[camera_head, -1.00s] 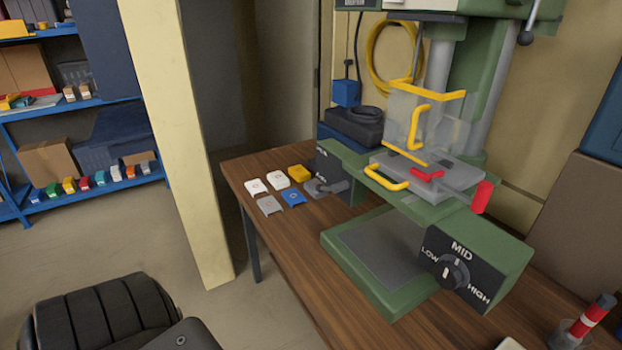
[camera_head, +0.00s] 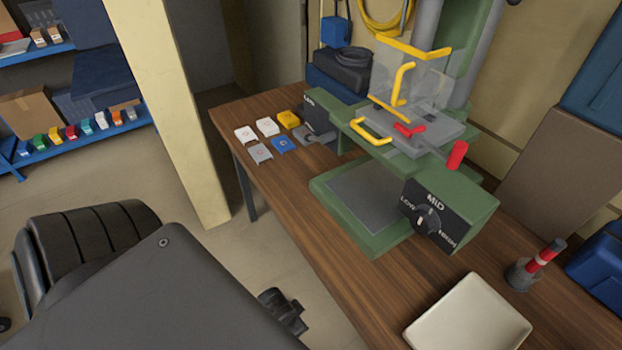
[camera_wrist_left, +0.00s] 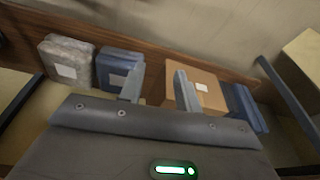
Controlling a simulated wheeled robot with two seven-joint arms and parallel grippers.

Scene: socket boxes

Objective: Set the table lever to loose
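The green drill press (camera_head: 373,242) stands on the wooden table. A dark panel with small, unreadable lettering (camera_head: 318,112) is on its left side, with a grey lever (camera_head: 322,138) pointing right. I cannot read which setting this lever is at. A red handle (camera_head: 456,155) is on the right side of the press table. My left gripper (camera_wrist_left: 158,84) shows in the left wrist view with its fingers apart and nothing between them. It points at boxes, away from the press. My right gripper is not in view.
A knob panel marked LOW, MID, HIGH (camera_head: 427,212) is at the press's front right. White, grey, blue and yellow pieces (camera_head: 266,127) lie left of the press. The table's left front is clear.

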